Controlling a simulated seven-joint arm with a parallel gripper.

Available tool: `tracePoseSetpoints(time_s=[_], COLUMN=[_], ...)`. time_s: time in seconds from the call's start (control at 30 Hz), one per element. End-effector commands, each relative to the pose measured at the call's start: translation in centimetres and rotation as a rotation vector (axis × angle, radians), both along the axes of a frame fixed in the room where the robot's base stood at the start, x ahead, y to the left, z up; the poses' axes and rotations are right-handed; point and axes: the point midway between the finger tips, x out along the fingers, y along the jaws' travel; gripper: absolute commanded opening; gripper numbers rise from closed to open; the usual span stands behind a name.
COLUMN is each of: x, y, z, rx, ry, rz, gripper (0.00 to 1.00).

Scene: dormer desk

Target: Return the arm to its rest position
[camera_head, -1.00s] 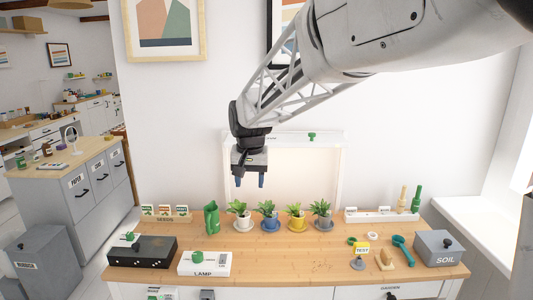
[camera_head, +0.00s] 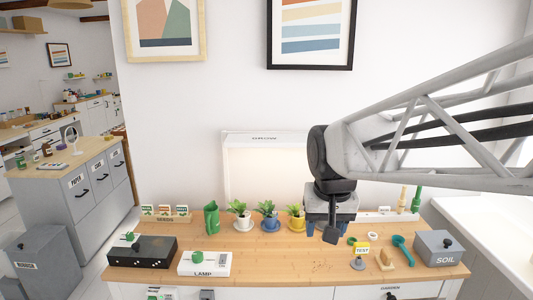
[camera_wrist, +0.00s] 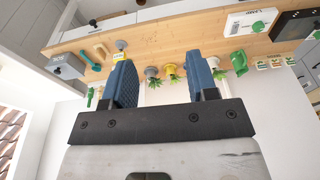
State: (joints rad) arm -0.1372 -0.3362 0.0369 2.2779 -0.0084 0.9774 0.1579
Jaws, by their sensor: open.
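My gripper (camera_head: 331,212) is at the right of the centre in the head view, in the air in front of the back wall, with my arm coming in from the right. It hides one of the potted plants and the right part of the lit white panel. In the wrist view the two blue fingers of my gripper (camera_wrist: 161,75) stand well apart with nothing between them but the distant desk and pots.
A framed picture (camera_head: 311,33) hangs above.

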Motion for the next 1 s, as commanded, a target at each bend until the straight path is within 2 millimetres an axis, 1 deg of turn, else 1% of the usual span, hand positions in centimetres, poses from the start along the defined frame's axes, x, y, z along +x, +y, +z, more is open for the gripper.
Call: tracePoseSetpoints(time_s=[0.03, 0.2, 0.5, 0.6, 0.7, 0.8, 1.0], x=[-1.3, -5.0, -11.4, -13.2, -14.6, -15.5, -16.1], y=[-0.7, -2.5, -5.1, -5.7, -6.2, -6.4, -6.6], z=[-0.3, -1.4, -4.0, -4.8, -5.6, -6.0, -6.4], rx=[-0.002, -0.007, -0.018, -0.022, -0.025, -0.027, -0.028], ry=[-0.005, -0.016, -0.034, -0.040, -0.043, -0.046, -0.047], rz=[-0.002, -0.004, -0.007, -0.008, -0.007, -0.007, -0.006], gripper=[0.53, 0.53, 0.53, 0.53, 0.53, 0.53, 0.53])
